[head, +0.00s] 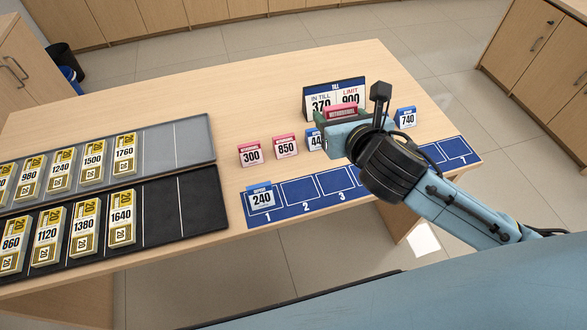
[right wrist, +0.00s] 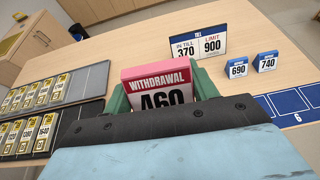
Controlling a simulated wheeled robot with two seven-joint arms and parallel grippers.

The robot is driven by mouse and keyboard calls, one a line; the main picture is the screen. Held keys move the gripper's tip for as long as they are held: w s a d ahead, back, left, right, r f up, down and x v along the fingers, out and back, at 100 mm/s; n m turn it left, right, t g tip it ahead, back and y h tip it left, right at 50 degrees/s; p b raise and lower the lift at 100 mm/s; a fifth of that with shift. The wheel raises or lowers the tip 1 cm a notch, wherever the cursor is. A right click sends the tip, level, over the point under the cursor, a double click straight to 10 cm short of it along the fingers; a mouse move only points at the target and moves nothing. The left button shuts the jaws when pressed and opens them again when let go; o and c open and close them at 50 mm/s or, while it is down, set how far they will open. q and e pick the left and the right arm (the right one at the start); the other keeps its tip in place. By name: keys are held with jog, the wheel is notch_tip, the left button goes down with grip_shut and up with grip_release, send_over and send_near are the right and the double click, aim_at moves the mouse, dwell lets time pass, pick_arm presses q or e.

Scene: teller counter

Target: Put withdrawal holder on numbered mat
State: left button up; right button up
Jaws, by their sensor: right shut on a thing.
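My right gripper (head: 345,128) is shut on a red-topped withdrawal holder (head: 342,112), held above the table near the till sign. The right wrist view shows this holder (right wrist: 157,88) upright between green fingers, marked WITHDRAWAL and a number that looks like 460, its lower part hidden. Two more withdrawal holders, 300 (head: 250,154) and 850 (head: 285,147), stand on the table behind the numbered mat. The blue numbered mat (head: 300,191) lies along the front edge. A blue-topped 240 holder (head: 262,199) stands in its slot 1. Slots 2 and 3 are bare; my arm hides some further slots. My left gripper is not in view.
A till sign (head: 318,101) reads in till 370, limit 900. Blue-topped holders stand nearby, including 740 (head: 405,119) and 690 (right wrist: 237,68). A grey tray (head: 158,148) and a black tray (head: 160,212) with several banknote bundles lie at the left.

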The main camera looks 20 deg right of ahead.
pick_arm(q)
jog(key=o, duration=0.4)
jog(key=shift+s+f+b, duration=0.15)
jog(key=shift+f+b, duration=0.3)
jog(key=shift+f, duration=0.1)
pick_arm(e)
notch_tip(320, 180, down, 5)
jog(key=w+a, duration=0.2)
jog(key=w, duration=0.1)
jog(key=b, duration=0.3)
send_over(298, 185)
notch_tip(298, 185, down, 14)
jog(key=shift+s+r, duration=0.1)
jog(key=shift+r, duration=0.15)
notch_tip(298, 185, down, 2)
jog(key=shift+f+b, duration=0.25)
jog(key=shift+b, duration=0.25)
notch_tip(298, 185, down, 3)
jog(key=shift+f+b, duration=0.1)
jog(key=shift+b, duration=0.7)
jog(key=shift+f, duration=0.25)
jog(key=o, duration=1)
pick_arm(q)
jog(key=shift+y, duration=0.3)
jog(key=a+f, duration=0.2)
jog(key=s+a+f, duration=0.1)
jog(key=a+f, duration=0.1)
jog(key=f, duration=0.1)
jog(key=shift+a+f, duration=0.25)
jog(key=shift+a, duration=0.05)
